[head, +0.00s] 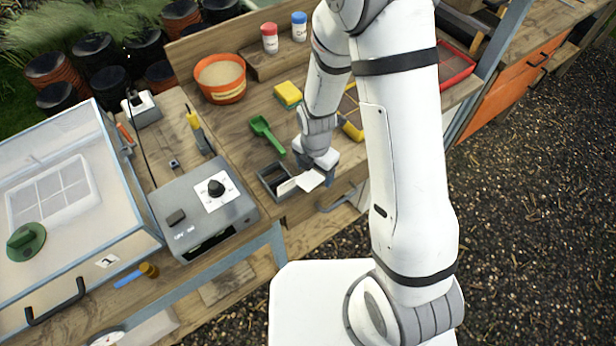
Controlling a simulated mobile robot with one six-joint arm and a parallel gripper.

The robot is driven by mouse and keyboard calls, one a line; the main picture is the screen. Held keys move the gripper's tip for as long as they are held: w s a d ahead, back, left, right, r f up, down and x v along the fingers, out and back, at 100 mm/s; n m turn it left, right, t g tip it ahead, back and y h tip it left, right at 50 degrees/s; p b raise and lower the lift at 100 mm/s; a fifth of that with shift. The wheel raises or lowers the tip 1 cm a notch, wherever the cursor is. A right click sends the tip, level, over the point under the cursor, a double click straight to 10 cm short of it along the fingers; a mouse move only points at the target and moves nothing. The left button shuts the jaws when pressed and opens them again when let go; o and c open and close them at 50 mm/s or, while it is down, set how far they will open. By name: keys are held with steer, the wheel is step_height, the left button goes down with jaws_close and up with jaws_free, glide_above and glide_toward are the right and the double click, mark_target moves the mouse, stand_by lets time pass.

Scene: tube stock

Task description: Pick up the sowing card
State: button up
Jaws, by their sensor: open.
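A small white card (309,180), which looks like the sowing card, shows at the front edge of the potting bench, just right of a small dark tray (267,170). A second, smaller pale piece (287,187) sits at the tray's right front corner. My gripper (323,178) points down at the bench's front edge, close against the right side of the white card. Its jaws are open. The fingertips are mostly hidden by the wrist and the card, so I cannot tell whether the card lies between them or touches them.
A green scoop (266,134), a yellow sponge (288,94) and an orange pot (221,79) stand behind the gripper. A grey control box (205,215) and a clear-lidded propagator (60,190) are on the left. My upper arm hides part of the bench at right.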

steer(key=shift+f, duration=0.3)
steer(key=shift+f, duration=0.15)
stand_by(0.3)
steer(key=shift+c, duration=0.3)
steer(key=c, duration=1.1)
